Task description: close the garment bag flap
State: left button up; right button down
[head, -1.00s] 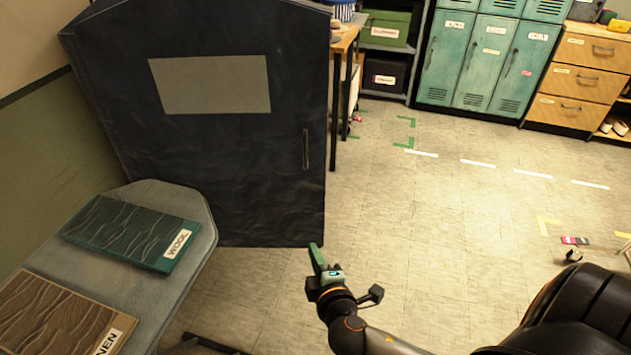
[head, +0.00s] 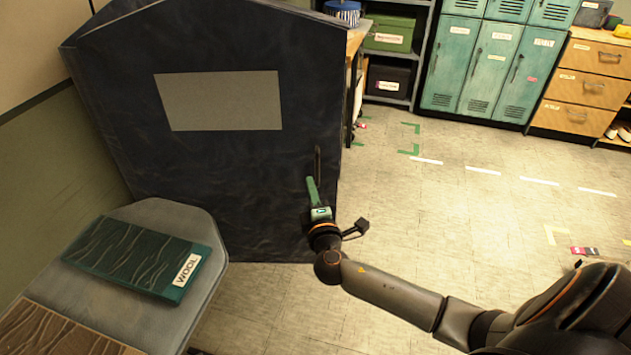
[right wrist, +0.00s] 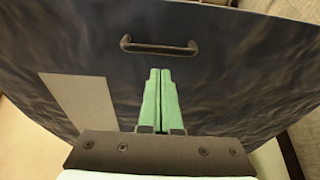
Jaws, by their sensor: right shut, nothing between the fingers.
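The garment bag (head: 120,120) is a tall dark navy box shape at the left of the head view. Its front flap (head: 225,175) has a grey rectangular patch and a dark bar handle near its right edge. The handle (right wrist: 160,46) shows clear and empty in the right wrist view. I cannot tell how far the flap stands from closed. My right gripper (head: 312,181) has green fingers, shut and empty. They point at the flap just below the handle; contact with the flap cannot be made out. My left gripper is not in view.
A grey bench (head: 150,212) at lower left holds a green WOOL sample (head: 130,255) and a brown one (head: 60,325). A table and shelf stand behind the bag's right edge. Teal lockers (head: 490,65) and wooden drawers (head: 590,75) line the back. The floor (head: 450,220) to the right is open.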

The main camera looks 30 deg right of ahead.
jog(key=shift+w+d, duration=0.35)
jog(key=shift+d, duration=0.55)
